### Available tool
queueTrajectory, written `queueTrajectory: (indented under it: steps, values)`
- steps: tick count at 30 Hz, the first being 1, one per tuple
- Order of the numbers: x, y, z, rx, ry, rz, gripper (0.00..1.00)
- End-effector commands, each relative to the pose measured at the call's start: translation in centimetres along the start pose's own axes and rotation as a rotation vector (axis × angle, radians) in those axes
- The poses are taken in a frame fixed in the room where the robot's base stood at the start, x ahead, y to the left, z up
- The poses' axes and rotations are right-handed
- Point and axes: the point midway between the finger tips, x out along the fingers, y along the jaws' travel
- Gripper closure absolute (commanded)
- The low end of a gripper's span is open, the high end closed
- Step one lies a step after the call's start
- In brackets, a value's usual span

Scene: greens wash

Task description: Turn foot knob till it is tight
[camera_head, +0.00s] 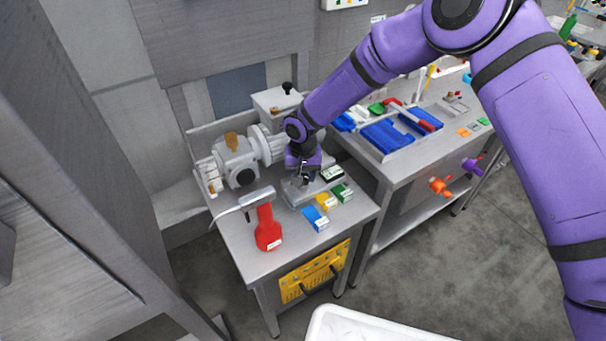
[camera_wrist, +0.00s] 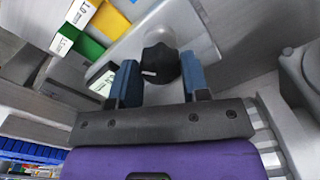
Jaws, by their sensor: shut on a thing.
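The foot knob (camera_wrist: 160,62) is black and lobed, with a small white mark, and sits on a grey metal foot (camera_wrist: 205,47). In the wrist view it lies between the two blue fingertips of my gripper (camera_wrist: 159,72), which is shut on it. In the head view my gripper (camera_head: 304,176) points down at the bench beside the grey machine (camera_head: 238,165). There the knob is mostly hidden by the gripper. I cannot tell how tight the knob is.
A red-handled tool (camera_head: 267,228) stands at the bench's front left. Small blue (camera_head: 315,219), yellow (camera_head: 326,201) and green (camera_head: 342,192) boxes lie close right of my gripper. A second bench with a blue tray (camera_head: 386,137) stands to the right.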

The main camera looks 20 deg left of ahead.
Motion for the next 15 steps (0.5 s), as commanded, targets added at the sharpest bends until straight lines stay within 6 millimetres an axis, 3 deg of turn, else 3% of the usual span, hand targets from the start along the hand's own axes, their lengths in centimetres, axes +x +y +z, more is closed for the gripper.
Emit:
queueTrajectory:
  steps: [15]
  values:
    - [-0.07, -0.03, -0.03, -0.490, 0.001, 0.000, 0.81]
